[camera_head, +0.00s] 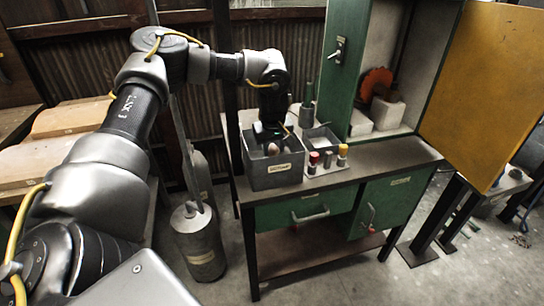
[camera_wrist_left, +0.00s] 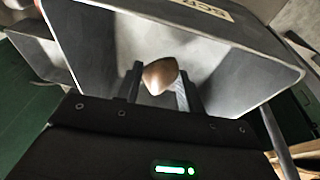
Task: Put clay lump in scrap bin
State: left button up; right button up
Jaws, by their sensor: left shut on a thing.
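The clay lump (camera_wrist_left: 160,76) is a small brownish rounded piece. My left gripper (camera_wrist_left: 158,88) is shut on it in the left wrist view, with a dark finger on each side. In the head view the lump (camera_head: 272,149) shows as a small pinkish spot inside the opening of the grey scrap bin (camera_head: 278,177), below my left gripper (camera_head: 271,141). The bin is a labelled open box on the left end of the workbench. In the left wrist view the bin's walls (camera_wrist_left: 245,65) surround the fingertips. Whether the lump touches the bin floor cannot be told. My right gripper is not in view.
The workbench (camera_head: 385,155) has green drawers below. A green cabinet (camera_head: 344,70) with an open yellow door (camera_head: 485,85) stands at the back right. A grey canister (camera_head: 198,240) stands on the floor.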

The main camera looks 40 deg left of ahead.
pick_arm(q)
jog(key=shift+a+f, duration=0.25)
jog(key=shift+f, duration=0.05)
jog(key=x, duration=0.3)
jog(key=shift+s+d+f, duration=0.1)
jog(key=shift+s+f, duration=0.1)
jog(key=shift+f, duration=0.1)
jog(key=shift+r, duration=0.1)
jog(key=shift+s+d+f, duration=0.1)
jog(key=shift+s+f, duration=0.05)
jog(key=shift+f, duration=0.15)
